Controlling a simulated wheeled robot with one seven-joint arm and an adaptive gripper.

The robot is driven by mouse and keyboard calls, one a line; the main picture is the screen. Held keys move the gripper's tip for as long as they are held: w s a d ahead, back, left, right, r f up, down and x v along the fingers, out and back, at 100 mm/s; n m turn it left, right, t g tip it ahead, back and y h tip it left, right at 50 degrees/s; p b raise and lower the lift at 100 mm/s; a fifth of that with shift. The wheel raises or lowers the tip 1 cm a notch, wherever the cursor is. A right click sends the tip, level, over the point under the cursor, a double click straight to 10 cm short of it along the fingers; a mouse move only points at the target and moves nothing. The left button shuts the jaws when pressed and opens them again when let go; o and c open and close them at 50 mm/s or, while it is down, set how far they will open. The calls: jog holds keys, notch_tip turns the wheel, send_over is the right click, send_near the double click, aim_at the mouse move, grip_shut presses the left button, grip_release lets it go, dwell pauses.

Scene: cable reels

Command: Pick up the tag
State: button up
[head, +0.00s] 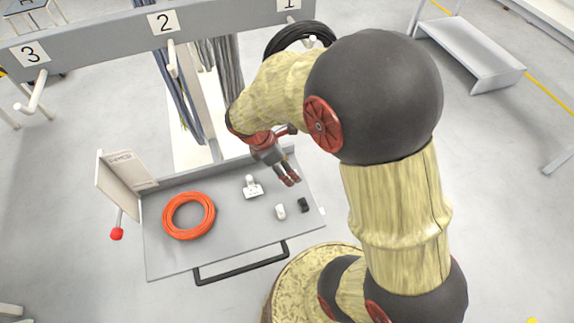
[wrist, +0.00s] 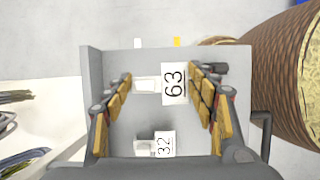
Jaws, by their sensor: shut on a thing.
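My gripper (head: 290,180) is low over the right part of the grey tray (head: 220,245) in the head view. In the wrist view my gripper (wrist: 161,76) has its fingertips on both sides of a white tag (wrist: 174,83) marked 63, shut on it. Its label faces the camera. In the head view this tag is not clearly visible. A second white tag (wrist: 164,144) marked 32 stands on the tray; it also shows in the head view (head: 252,188), left of the gripper.
On the tray lie an orange cable coil (head: 188,216), a small white piece (head: 280,211) and a small black piece (head: 304,205). A rack (head: 110,37) with numbered hooks and hanging cables stands behind. An upright panel (head: 124,175) is at the tray's left.

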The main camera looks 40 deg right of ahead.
jog(key=s+r, duration=0.1)
jog(key=s+a+r+p, duration=0.1)
jog(key=r, duration=0.1)
jog(key=s+a+r, duration=0.1)
jog(key=shift+r+p, duration=0.35)
jog(key=shift+r, duration=0.05)
jog(key=s+a+r+p, duration=0.2)
jog(key=s+a+r, duration=0.1)
jog(key=s+a, duration=0.2)
jog(key=shift+s, duration=1.15)
jog(key=o, duration=0.3)
jog(key=shift+d, duration=0.1)
jog(key=c, duration=0.5)
jog(key=shift+w, duration=0.1)
jog(key=shift+c, duration=0.2)
